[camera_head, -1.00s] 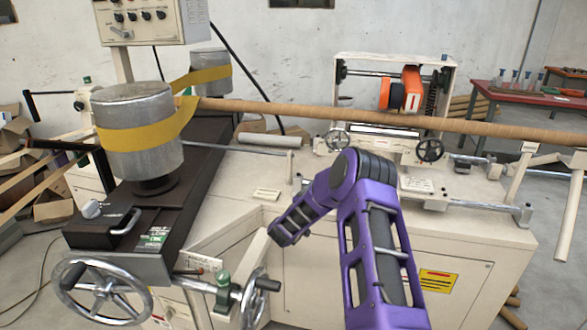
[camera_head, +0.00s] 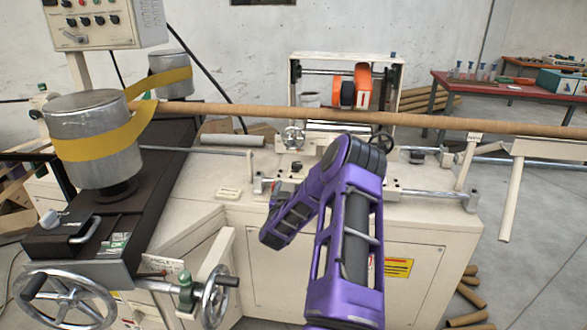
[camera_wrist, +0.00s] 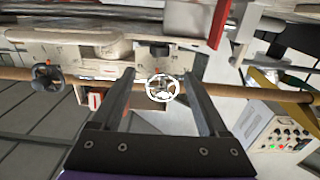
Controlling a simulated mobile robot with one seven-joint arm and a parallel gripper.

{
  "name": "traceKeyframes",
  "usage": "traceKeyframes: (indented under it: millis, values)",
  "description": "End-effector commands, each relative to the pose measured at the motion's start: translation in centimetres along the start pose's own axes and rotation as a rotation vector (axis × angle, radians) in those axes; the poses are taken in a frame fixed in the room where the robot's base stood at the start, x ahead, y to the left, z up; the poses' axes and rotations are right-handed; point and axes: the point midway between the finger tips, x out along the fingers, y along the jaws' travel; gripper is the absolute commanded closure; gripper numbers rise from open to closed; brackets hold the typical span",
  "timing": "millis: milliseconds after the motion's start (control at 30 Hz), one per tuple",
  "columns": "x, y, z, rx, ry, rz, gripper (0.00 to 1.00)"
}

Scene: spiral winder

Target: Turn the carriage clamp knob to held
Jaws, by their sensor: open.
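My gripper (camera_wrist: 159,76) is open in the wrist view, with its two dark fingers apart and nothing between the pads. Beyond the fingertips, the wrist view shows the carriage front upside down. A silver handwheel (camera_wrist: 161,88) appears in the gap between the fingers, and a small dark knob (camera_wrist: 160,50) sits on the carriage just above it in the picture. I cannot tell for sure whether this is the clamp knob. In the head view the silver handwheel (camera_head: 293,138) is on the carriage beyond my arm, and my fingers cannot be made out.
A black handwheel (camera_head: 381,146) sits right of the silver one. A long brown tube (camera_head: 430,120) crosses above the carriage. A steel guide rod (camera_head: 425,194) runs along the bench front. A drum with a yellow belt (camera_head: 95,140) stands left. A red table (camera_head: 500,90) is behind.

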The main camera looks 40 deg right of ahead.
Motion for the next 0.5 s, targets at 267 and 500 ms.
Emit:
traceKeyframes:
  millis: [267, 500]
  values:
    - [5.6, 0.1, 0.1, 0.002, 0.001, 0.003, 0.23]
    - [9.6, 0.1, 0.1, 0.001, 0.001, 0.003, 0.23]
